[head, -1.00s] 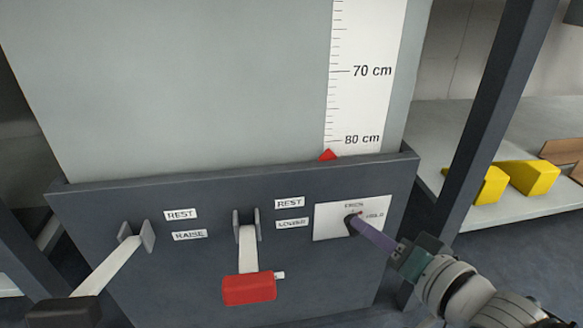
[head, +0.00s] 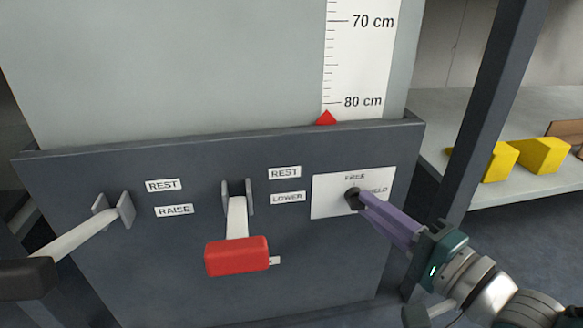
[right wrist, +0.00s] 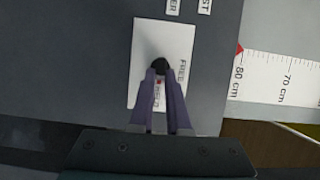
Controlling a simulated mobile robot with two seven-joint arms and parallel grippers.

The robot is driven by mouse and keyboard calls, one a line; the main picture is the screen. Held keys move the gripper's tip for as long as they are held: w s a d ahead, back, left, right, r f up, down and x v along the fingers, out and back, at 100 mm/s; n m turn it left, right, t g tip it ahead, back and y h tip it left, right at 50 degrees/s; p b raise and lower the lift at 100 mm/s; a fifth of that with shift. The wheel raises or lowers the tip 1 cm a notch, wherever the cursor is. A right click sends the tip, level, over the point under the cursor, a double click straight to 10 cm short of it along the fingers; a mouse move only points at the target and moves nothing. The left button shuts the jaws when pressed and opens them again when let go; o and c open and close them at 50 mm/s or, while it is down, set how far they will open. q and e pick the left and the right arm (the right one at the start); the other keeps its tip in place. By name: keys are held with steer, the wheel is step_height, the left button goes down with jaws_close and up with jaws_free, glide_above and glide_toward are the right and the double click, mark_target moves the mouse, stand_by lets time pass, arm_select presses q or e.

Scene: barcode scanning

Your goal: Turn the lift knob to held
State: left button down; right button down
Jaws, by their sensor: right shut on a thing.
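The lift knob (head: 352,198) is a small dark knob on a white plate (head: 328,207) at the panel's right. The plate carries the labels FREE and HELD. My right gripper (head: 364,201) is shut on the knob, its purple fingers reaching in from the lower right. In the right wrist view, the knob (right wrist: 159,66) sits between the fingertips, and a small red mark (right wrist: 159,82) shows between the fingers near the HELD label. The fingers partly cover the knob and that label, so its exact setting is hard to read. My left gripper is not in view.
A red-handled lever (head: 237,257) beside REST and LOWER labels is left of the plate. A black-handled lever (head: 27,278) is further left. A red pointer (head: 326,118) stands just below 80 cm on the scale. A dark post (head: 493,105) stands right, before yellow blocks (head: 541,155).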

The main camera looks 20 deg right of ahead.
steer(key=shift+f, duration=0.3)
steer(key=c, duration=1.3)
jaws_free()
steer(key=o, duration=0.4)
steer(key=shift+w+r, duration=0.25)
steer(key=shift+w, duration=0.05)
steer(key=s+p, duration=0.1)
steer(key=s, duration=0.2)
steer(key=s+d+p, duration=0.1)
steer(key=s, duration=0.2)
steer(key=s+p, duration=0.1)
steer(key=s, duration=0.3)
steer(key=shift+d, duration=0.35)
steer(key=shift+w, duration=0.1)
